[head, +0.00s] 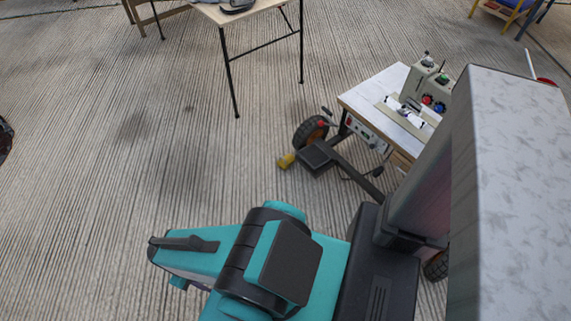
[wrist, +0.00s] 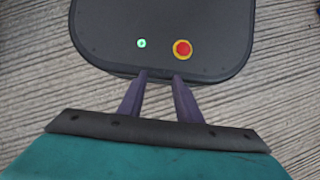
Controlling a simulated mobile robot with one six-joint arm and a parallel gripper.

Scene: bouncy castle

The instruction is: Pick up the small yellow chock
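The small yellow chock (head: 286,160) lies on the ribbed floor in the head view, beside the wheel and black foot pedal of a sewing-machine table. It does not show in the wrist view. My gripper (wrist: 159,78) shows in the wrist view with its two dark fingers apart and nothing between them. It points at a dark rounded base with a green light and a red-and-yellow button, apparently mine. In the head view my teal arm is folded at the bottom, well short of the chock, and I cannot make out the fingers there.
The sewing-machine table (head: 365,97) has a wheel (head: 310,131) and a pedal (head: 318,158) close to the chock. A wooden table (head: 262,8) on thin black legs stands at the top. The floor left of the chock is clear.

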